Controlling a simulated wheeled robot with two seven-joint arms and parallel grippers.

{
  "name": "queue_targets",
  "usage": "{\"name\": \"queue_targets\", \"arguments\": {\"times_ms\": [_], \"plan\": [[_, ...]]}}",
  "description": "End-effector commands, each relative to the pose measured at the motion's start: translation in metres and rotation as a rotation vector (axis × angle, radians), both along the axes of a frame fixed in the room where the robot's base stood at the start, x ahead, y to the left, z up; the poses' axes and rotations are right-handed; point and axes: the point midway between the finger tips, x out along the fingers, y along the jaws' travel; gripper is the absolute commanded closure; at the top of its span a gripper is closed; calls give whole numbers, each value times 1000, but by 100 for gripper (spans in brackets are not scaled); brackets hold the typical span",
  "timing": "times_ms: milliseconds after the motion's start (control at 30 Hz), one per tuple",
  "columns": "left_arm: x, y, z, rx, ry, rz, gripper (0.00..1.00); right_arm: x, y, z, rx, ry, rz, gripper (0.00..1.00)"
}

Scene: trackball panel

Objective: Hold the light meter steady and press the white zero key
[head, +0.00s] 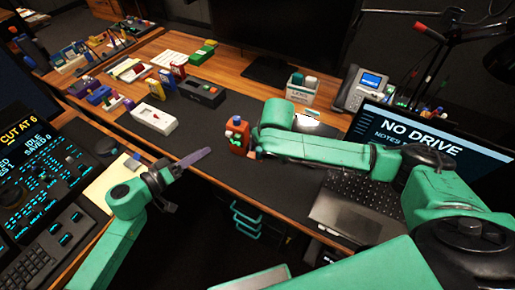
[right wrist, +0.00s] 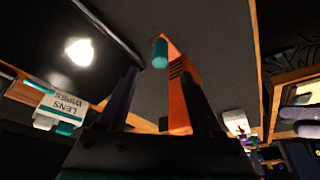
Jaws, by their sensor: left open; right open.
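An orange-red handheld device (head: 237,134) with a blue top and a lit green display, which looks like the light meter, stands upright near the front edge of the dark desk mat. My right gripper (head: 256,142) is beside it on its right, mostly hidden by its own arm. In the right wrist view the orange device (right wrist: 178,97), with a teal knob on top, shows between the two open fingers (right wrist: 158,80); I cannot tell whether they touch it. My left gripper (head: 190,180) is open and empty, left of the device, near the desk's front edge. I cannot make out a white key.
A white device (head: 153,115) and a black box (head: 203,92) lie on the desk at left. A lens wipes box (head: 301,88) and a phone (head: 360,90) stand behind. A laptop (head: 365,190) is at right. The mat left of the orange device is clear.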

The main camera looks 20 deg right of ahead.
Motion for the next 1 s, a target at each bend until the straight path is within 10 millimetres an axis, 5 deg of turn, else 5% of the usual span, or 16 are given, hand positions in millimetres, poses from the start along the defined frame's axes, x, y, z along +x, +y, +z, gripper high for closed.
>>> {"name": "queue_targets", "arguments": {"times_ms": [300,600,800,867,1000], "plan": [[0,0,0,-1,-1,1,50,23,1,-57,-2,0,-1,34],[0,0,0,-1,-1,1,50,26,1,-62,-1,-1,0,34],[0,0,0,-1,-1,1,50,26,1,-62,-1,-1,0,100],[0,0,0,-1,-1,1,50,26,1,-62,-1,-1,0,100],[0,0,0,-1,-1,1,96,25,1,-62,-1,-1,0,100]]}}
